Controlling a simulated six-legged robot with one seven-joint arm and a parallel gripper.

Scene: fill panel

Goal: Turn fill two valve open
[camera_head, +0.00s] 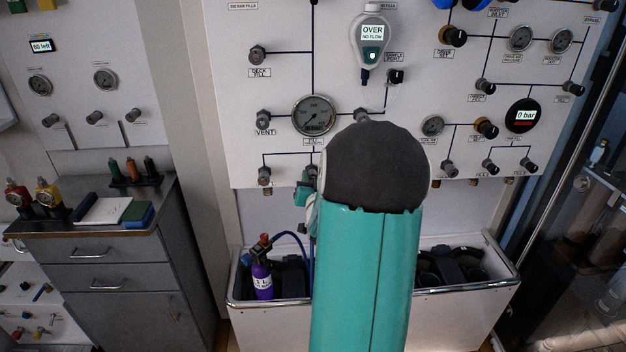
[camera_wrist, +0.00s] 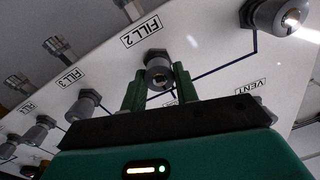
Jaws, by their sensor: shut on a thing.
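The fill two valve (camera_wrist: 158,70) is a grey metal knob between the two green fingers of my gripper (camera_wrist: 159,80) in the wrist view. The fingers are shut on its sides. The "FILL 2" label (camera_wrist: 142,32) is on the white panel beside it. In the head view, my gripper (camera_head: 306,188) is at the panel's lower edge, mostly hidden behind my teal arm and its dark joint. The valve's exact turn angle cannot be told.
Neighbouring knobs, including the fill three valve (camera_wrist: 83,104), sit close by on the panel (camera_head: 225,100). Below stands a white trough (camera_head: 270,312) with a purple cylinder (camera_head: 262,278) and a blue hose (camera_head: 291,236). A grey cabinet (camera_head: 110,280) is at left.

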